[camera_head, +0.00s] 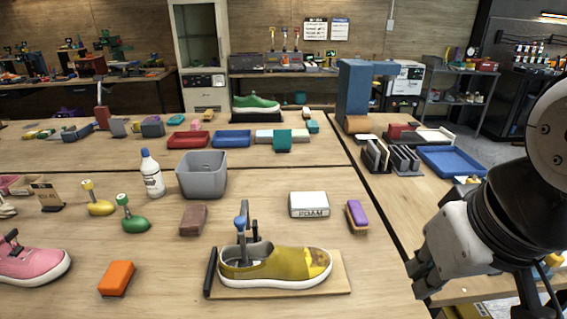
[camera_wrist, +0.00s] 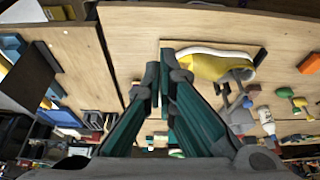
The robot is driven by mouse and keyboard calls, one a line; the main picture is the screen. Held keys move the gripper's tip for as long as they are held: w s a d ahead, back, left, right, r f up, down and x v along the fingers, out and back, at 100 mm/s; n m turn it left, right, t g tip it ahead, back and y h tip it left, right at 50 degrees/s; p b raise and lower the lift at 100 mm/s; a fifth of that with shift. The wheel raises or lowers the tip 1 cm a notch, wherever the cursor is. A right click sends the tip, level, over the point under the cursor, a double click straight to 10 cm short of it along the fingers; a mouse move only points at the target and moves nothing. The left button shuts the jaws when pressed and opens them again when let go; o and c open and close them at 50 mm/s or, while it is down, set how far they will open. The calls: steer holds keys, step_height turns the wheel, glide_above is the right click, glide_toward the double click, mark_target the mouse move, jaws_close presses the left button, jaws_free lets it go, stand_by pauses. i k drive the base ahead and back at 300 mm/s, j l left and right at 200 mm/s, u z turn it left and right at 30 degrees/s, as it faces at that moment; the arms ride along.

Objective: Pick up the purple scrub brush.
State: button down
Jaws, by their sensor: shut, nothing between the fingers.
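The purple scrub brush (camera_head: 357,216) stands on the wooden table in the head view, with purple on top and a tan lower part. It sits right of the white FOAM block (camera_head: 309,205) and behind the yellow shoe's right end. My gripper (camera_wrist: 160,78) shows in the wrist view with its two dark green fingers together and nothing held between them. It is apart from the brush. In the head view my arm is at the right, and the fingertips cannot be made out. I cannot make out the brush clearly in the wrist view, where the fingers cover part of the table.
A yellow shoe (camera_head: 270,265) rests on a wooden board (camera_head: 338,280) in front of the brush. A brown block (camera_head: 193,220), grey bin (camera_head: 203,177) and orange block (camera_head: 116,278) lie leftward. A blue tray (camera_head: 455,162) is at the back right. Table right of the brush is bare.

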mark_target(358, 221)
steer(key=i+j+z, duration=0.4)
steer(key=j, duration=0.15)
steer(key=i+j+z, duration=0.4)
steer(key=j, duration=0.25)
steer(key=k+l, duration=0.05)
steer(key=k, duration=0.05)
